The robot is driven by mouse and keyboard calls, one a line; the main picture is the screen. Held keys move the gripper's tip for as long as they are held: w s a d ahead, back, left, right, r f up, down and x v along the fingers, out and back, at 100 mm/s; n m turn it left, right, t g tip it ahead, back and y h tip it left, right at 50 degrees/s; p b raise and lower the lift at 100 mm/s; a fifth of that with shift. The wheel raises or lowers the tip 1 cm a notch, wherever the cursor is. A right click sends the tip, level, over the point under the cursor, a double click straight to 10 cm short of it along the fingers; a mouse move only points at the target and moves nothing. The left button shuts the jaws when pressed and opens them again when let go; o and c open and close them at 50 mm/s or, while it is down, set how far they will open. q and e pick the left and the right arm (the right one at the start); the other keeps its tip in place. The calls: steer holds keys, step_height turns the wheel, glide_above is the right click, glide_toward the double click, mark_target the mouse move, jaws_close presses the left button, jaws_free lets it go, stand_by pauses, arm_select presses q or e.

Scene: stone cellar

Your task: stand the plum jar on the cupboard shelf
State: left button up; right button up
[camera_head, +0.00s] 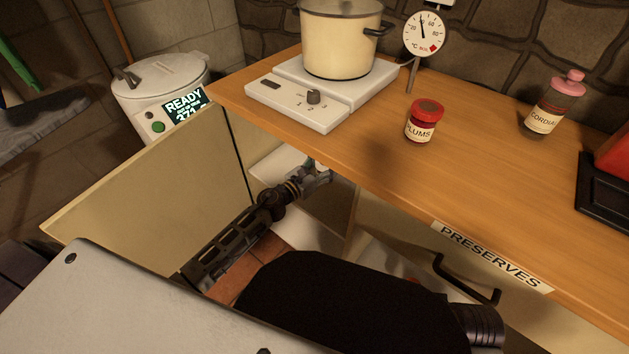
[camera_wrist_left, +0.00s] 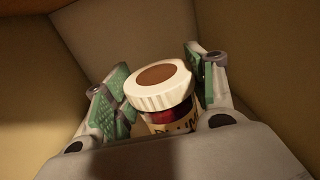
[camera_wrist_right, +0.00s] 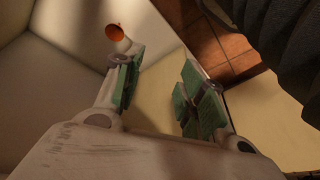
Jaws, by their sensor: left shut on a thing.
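A plum jar (camera_wrist_left: 165,88) with a ribbed white lid, brown on top, and a partly hidden label sits between the fingers of my left gripper (camera_wrist_left: 155,72), which is shut on it. In the head view my left gripper (camera_head: 318,172) is inside the open cupboard, below the counter's front edge. A pale cupboard shelf (camera_head: 283,165) shows there; I cannot tell whether the jar touches it. Another jar (camera_head: 422,122), red-lidded and labelled PLUMS, stands upright on the counter. My right gripper (camera_wrist_right: 163,70) is open and empty; the head view does not show its fingers.
The open cupboard door (camera_head: 150,185) stands left of my left arm. The counter (camera_head: 400,165) carries a hotplate (camera_head: 305,100) with a pot (camera_head: 340,45), a dial thermometer (camera_head: 426,35) and a cordial bottle (camera_head: 552,105). A black handle (camera_head: 465,282) juts out under the PRESERVES label (camera_head: 490,258).

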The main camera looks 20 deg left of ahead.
steer(key=shift+f, duration=0.1)
stand_by(0.3)
arm_select(q)
steer(key=shift+f+b, duration=0.45)
steer(key=shift+f, duration=0.2)
step_height(320, 180, down, 5)
steer(key=b, duration=0.2)
steer(key=shift+r+b, duration=0.1)
steer(key=shift+b, duration=0.25)
arm_select(e)
step_height(320, 180, down, 6)
steer(key=w+a+t+y, duration=0.1)
steer(key=a, duration=0.1)
steer(key=shift+a, duration=0.1)
